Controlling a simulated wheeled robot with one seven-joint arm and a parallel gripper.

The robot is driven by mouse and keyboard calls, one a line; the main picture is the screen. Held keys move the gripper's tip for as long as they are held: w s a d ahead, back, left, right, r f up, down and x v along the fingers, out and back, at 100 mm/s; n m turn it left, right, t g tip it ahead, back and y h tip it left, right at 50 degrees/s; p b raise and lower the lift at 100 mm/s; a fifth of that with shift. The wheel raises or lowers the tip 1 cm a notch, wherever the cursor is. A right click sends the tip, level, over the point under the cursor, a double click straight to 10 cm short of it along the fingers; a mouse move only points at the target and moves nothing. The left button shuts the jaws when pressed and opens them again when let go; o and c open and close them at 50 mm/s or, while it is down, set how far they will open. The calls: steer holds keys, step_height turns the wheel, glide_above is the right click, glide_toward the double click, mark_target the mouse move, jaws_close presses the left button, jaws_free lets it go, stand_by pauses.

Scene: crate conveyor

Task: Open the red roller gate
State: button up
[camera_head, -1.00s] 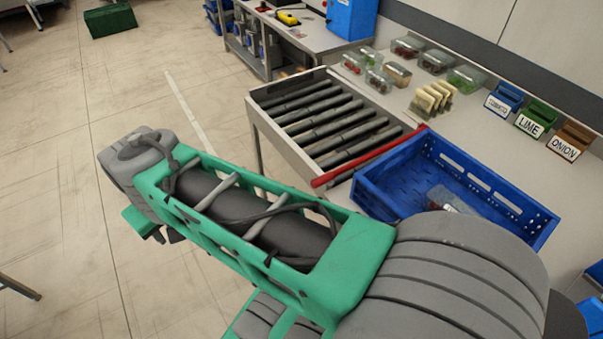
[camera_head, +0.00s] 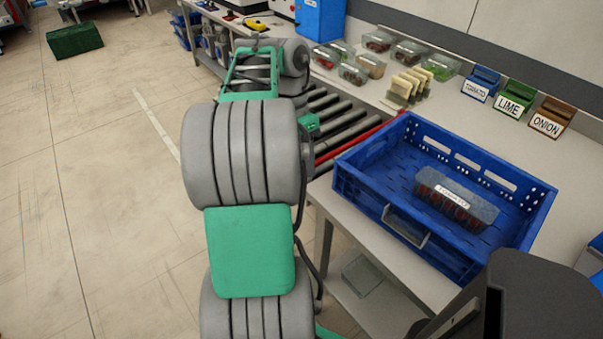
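The red roller gate (camera_head: 362,140) is a long red bar across the near end of the roller conveyor (camera_head: 345,118), next to the blue crate (camera_head: 430,128). The bar lies low along the roller end. Its left part is hidden behind a grey joint of my arm.
The blue crate holds a clear, labelled punnet of red contents (camera_head: 455,200). Clear food tubs (camera_head: 378,42) and labelled tomato, lime and onion bins (camera_head: 515,98) stand along the back. A green crate (camera_head: 75,40) is on the otherwise open floor at left.

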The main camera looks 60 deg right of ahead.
steer(key=shift+f, duration=0.45)
jaws_close()
steer(key=shift+r, duration=0.1)
stand_by(1.0)
